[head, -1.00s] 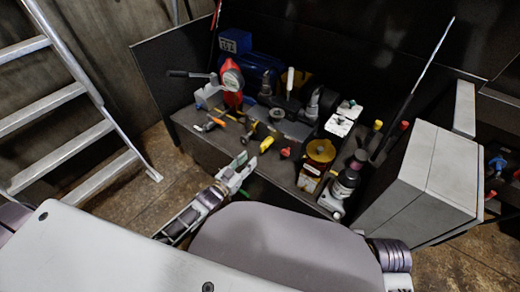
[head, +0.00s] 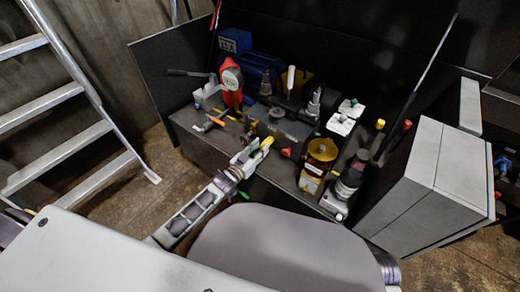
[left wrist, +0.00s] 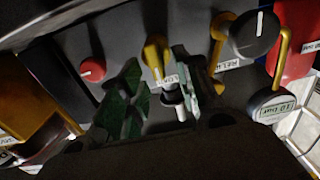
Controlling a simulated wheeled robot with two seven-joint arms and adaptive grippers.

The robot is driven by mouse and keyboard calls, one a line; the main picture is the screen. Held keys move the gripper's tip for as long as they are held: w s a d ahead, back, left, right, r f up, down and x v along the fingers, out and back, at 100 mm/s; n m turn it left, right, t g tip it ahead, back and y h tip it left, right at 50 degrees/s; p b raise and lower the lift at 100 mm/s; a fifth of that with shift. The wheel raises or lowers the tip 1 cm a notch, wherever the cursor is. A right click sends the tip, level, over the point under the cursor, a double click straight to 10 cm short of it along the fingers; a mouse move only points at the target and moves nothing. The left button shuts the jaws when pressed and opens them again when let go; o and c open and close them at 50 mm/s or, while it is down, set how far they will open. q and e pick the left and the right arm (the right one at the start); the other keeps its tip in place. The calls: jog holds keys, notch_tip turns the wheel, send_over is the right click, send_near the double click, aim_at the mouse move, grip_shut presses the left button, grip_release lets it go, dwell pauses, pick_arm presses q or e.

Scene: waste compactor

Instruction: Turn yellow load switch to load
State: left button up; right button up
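In the head view the yellow switch (head: 267,142) is at the tip of my left gripper (head: 252,156). In the left wrist view the green fingers of my left gripper (left wrist: 157,65) are apart, one on each side of the switch's lower end. I cannot tell whether they touch it. My right gripper is not in view.
A red knob (left wrist: 92,70) is left of the switch, and a black knob (left wrist: 254,36) is to its right. A grey box (head: 420,185) is at the right and a ladder (head: 70,100) at the left.

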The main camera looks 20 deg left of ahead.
pick_arm(q)
jog(key=shift+w+d, duration=0.1)
jog(key=shift+w, duration=0.1)
grip_shut()
